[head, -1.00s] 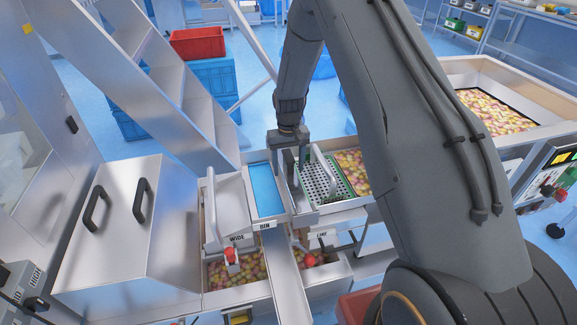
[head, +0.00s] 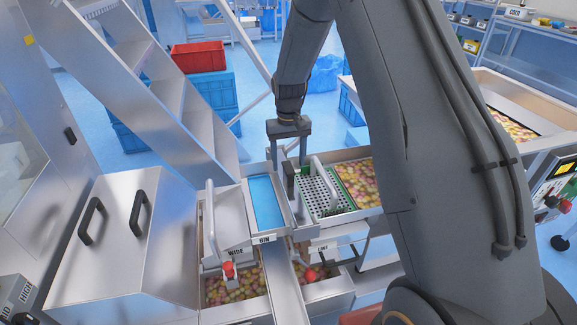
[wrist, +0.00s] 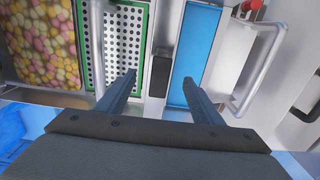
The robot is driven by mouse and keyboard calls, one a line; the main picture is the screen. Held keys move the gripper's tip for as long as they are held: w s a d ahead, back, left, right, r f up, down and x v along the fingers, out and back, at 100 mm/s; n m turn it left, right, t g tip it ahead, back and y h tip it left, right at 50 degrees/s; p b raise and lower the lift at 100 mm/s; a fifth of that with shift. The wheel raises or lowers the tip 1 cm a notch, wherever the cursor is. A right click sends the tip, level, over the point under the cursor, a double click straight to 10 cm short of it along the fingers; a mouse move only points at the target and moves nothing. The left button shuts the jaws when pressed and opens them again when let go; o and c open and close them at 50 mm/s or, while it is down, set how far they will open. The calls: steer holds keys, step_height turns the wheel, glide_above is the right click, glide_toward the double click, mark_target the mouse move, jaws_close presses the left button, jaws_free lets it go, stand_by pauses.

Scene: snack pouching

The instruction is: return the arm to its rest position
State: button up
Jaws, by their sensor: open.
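My gripper (head: 289,160) hangs from my arm above the back edge of the sorting station, near the blue-bottomed bin tray. In the wrist view my gripper (wrist: 160,92) has its two fingers spread apart with nothing between them. Beneath and beyond the fingers are the blue bin tray (wrist: 198,50) and a green-framed perforated plate (wrist: 112,45). A dark block (wrist: 160,76) lies between those two, ahead of the fingertips. The fingers look clear of these surfaces, though the exact height is hard to tell.
A raised handle (head: 326,176) stands by the perforated plate, and another handle (head: 210,210) stands left of the bin tray. A steel lidded housing (head: 150,240) is at left. Trays of coloured snacks (head: 358,185) lie right of the plate. Open floor (head: 330,125) shows behind.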

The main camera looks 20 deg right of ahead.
steer(key=s+r, duration=0.3)
steer(key=s, duration=0.7)
steer(key=s+r, duration=0.4)
steer(key=s, duration=0.6)
steer(key=s+r, duration=0.3)
steer(key=s, duration=0.7)
steer(key=shift+s+r, duration=0.35)
steer(key=shift+s, duration=0.05)
steer(key=shift+c, duration=0.5)
